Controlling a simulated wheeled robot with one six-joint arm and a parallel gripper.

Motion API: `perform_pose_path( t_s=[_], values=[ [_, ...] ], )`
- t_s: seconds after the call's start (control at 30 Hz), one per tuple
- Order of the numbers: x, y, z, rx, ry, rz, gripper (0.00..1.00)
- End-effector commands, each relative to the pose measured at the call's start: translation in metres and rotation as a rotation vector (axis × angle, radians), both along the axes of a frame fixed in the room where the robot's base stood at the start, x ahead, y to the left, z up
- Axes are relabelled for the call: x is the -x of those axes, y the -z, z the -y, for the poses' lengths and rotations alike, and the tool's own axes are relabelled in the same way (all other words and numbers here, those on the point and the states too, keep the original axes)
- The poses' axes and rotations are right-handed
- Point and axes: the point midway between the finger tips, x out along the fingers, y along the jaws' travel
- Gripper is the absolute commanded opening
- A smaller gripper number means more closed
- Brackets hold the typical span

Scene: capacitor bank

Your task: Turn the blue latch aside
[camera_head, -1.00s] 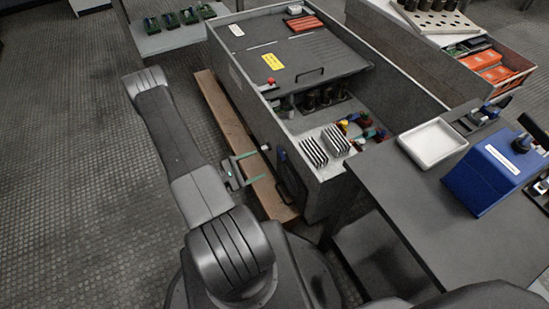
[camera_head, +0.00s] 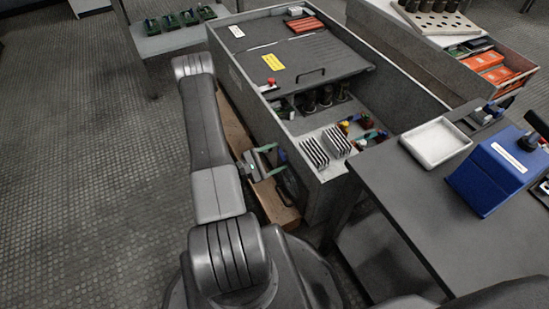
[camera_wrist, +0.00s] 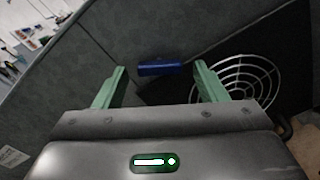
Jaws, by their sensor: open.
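The blue latch (camera_wrist: 160,68) is a short blue bar on the grey cabinet side. In the wrist view it lies nearly level, between and beyond the fingertips, with dark surface around it. In the head view a bit of its blue (camera_head: 281,156) shows on the cabinet's near side. My gripper (camera_head: 272,160) has two green fingers and is beside that side. The fingers (camera_wrist: 160,69) are apart, with nothing held between them. I cannot tell whether a finger touches the latch.
A round wire fan guard (camera_wrist: 246,82) is right of the latch, close to the right finger. The open grey cabinet (camera_head: 335,185) holds capacitors and white finned blocks. A brown plank (camera_head: 234,130) runs along its base. A dark table (camera_head: 440,225) stands at right. The floor at left is clear.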

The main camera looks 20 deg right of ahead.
Motion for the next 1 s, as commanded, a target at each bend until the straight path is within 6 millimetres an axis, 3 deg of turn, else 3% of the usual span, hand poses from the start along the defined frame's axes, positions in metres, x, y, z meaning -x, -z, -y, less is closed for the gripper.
perform_pose_path(
  t_s=[0.1,0.3,0.33,0.67,1.0],
  values=[
    [0.0001,-0.0001,-0.0001,0.0,0.0,0.0,0.62],
    [0.0001,0.0,-0.0001,0.0,0.0,0.0,0.22],
    [0.0001,0.0,-0.0001,0.0,0.0,0.0,0.21],
    [0.0004,0.0003,-0.0001,0.008,0.001,-0.058,0.21],
    [0.0013,0.0006,0.0,0.038,0.001,-0.277,0.21]
  ],
)
